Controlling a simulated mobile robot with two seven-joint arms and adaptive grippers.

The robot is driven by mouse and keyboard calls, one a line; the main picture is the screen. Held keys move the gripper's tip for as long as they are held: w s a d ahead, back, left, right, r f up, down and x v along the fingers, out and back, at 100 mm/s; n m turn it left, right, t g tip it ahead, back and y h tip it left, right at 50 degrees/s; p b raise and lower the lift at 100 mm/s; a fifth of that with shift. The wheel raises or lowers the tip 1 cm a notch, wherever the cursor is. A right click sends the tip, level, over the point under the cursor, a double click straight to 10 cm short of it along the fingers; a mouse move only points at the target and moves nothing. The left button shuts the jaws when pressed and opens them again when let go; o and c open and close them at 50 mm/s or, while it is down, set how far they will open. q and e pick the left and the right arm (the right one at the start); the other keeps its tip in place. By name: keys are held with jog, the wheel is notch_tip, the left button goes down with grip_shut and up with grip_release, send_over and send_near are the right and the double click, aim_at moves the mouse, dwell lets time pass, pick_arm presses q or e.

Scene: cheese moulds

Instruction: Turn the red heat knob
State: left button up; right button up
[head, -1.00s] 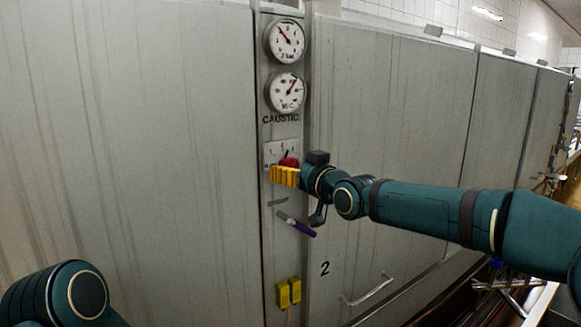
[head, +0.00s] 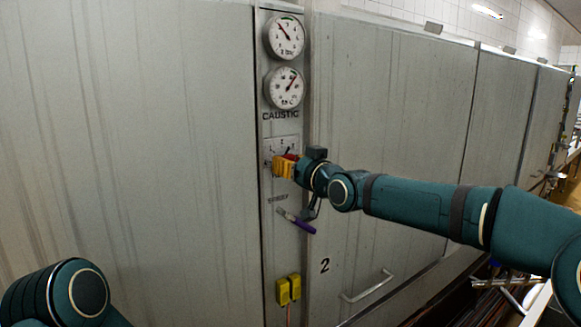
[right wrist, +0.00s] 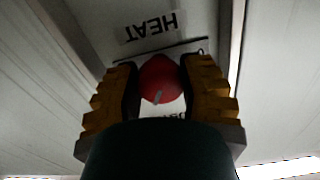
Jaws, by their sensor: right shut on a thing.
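The red heat knob (right wrist: 161,80) sits between the two yellow fingers of my right gripper (right wrist: 161,88) in the right wrist view, with a finger against each side. A pale pointer mark shows on its face. In the head view only a sliver of the red knob (head: 291,157) shows above the yellow fingers of my right gripper (head: 282,167), which are at the dial plate (head: 283,146) on the narrow panel. My right gripper is shut on the knob. The HEAT label (right wrist: 151,27) reads upside down in the wrist view. My left gripper is outside both views.
Two round gauges, an upper (head: 286,37) and a lower one (head: 285,88), are above the knob. A purple-handled lever (head: 298,222) is below it, with yellow plugs (head: 288,290) lower down. Large grey doors (head: 390,120) flank the panel.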

jog(key=o, duration=1.2)
jog(key=v, duration=1.2)
jog(key=shift+f, duration=0.1)
